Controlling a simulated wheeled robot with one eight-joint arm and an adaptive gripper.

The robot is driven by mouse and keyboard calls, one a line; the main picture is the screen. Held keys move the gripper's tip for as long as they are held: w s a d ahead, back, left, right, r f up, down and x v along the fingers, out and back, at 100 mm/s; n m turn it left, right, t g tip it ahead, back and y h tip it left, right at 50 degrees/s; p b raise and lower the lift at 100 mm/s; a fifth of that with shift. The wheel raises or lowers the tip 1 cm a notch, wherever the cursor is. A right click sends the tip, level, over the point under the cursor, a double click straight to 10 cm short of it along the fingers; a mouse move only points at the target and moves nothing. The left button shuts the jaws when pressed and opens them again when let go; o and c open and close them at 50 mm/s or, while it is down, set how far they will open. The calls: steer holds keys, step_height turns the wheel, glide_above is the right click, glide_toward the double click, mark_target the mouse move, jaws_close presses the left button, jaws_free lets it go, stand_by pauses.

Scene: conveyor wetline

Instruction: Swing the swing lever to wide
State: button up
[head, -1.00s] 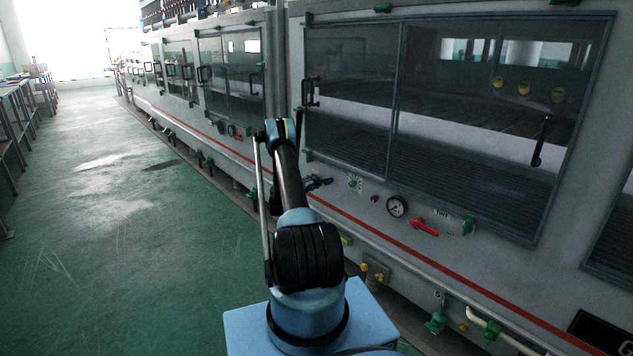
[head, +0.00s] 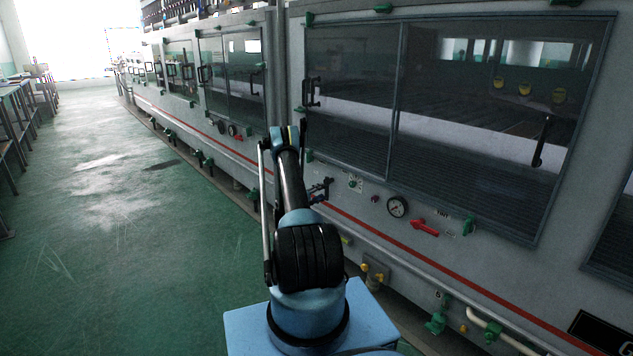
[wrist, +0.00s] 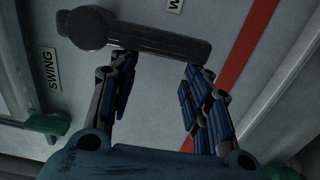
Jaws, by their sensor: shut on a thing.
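The swing lever (wrist: 150,38) is a dark grey bar with a round hub at its left end, across the top of the wrist view. A "SWING" label (wrist: 50,68) is on the panel below and left of the hub. My gripper (wrist: 160,62) has one finger near the lever's middle and the other near its right end. It is shut on the lever, though a gap shows between the fingers. In the head view my gripper (head: 320,190) is at the machine's front below the window, and the lever cannot be made out there.
A white label with a "W" (wrist: 173,5) is cut off at the top of the wrist view. A gauge (head: 397,207), a red handle (head: 425,228) and a green knob (head: 354,184) are on the panel right of my gripper. Open green floor (head: 110,250) lies left.

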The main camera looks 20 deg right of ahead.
steer(key=shift+s+d, duration=0.25)
steer(key=shift+d, duration=0.05)
steer(key=v, duration=0.7)
steer(key=shift+w+a, duration=0.2)
steer(key=shift+w, duration=0.05)
steer(key=shift+r, duration=0.1)
